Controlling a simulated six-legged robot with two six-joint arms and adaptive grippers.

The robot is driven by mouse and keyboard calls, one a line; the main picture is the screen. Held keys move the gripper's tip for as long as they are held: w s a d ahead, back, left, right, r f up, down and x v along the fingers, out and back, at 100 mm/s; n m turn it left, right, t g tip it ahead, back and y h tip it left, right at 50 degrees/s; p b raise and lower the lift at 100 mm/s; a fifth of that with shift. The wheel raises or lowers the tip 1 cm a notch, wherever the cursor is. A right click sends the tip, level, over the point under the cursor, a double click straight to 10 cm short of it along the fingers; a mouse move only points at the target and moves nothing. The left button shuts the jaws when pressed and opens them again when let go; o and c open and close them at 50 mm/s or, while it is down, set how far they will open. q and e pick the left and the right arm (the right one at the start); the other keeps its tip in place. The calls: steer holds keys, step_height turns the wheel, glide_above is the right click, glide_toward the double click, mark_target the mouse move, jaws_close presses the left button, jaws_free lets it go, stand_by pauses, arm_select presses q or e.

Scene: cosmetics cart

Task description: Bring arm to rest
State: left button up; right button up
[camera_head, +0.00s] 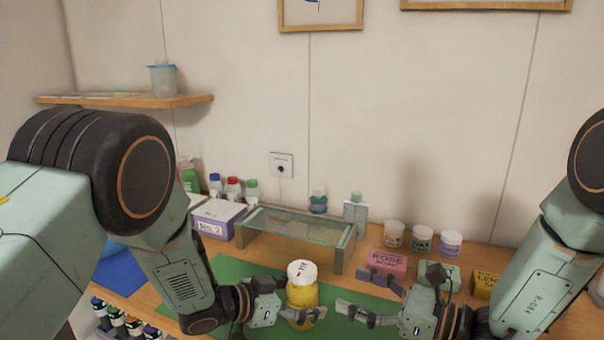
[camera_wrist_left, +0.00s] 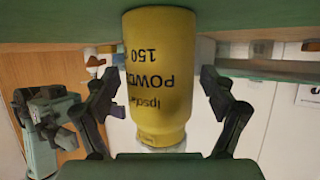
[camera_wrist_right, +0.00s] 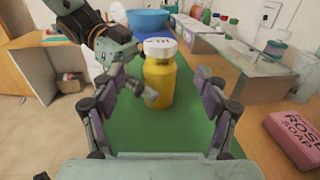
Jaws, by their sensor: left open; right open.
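A yellow bottle (camera_head: 302,298) with a white lid stands upright on the green mat (camera_head: 232,268). My left gripper (camera_head: 284,299) is open at the bottle's left side, and in the left wrist view the bottle (camera_wrist_left: 158,75) is between its spread fingers, with gaps beside it. My right gripper (camera_head: 356,294) is open and empty on the bottle's right. In the right wrist view the bottle (camera_wrist_right: 160,78) stands ahead of the open fingers (camera_wrist_right: 164,92), with my left gripper (camera_wrist_right: 137,85) beside it.
A glass-topped stand (camera_head: 300,224) and a purple-white box (camera_head: 217,219) are behind the mat. A pink Rose soap box (camera_head: 388,262), a yellow Lemon box (camera_head: 486,284) and several jars (camera_head: 422,240) are at right. A blue bowl (camera_wrist_right: 148,20) is at the mat's far end.

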mark_target(300, 268)
steer(key=x, duration=1.1)
steer(key=shift+w+a, duration=0.15)
steer(key=shift+a, duration=0.2)
steer(key=shift+w+a+r+n+g+y, duration=0.15)
steer(key=shift+n+g+y, duration=0.25)
steer(key=shift+g, duration=0.3)
steer(key=shift+n, duration=0.3)
steer(key=s+d+g, duration=0.1)
steer(key=s+d, duration=0.3)
steer(key=d, duration=0.6)
steer(key=shift+s+d, duration=0.2)
steer(key=shift+d, duration=0.05)
steer(key=shift+s, duration=0.1)
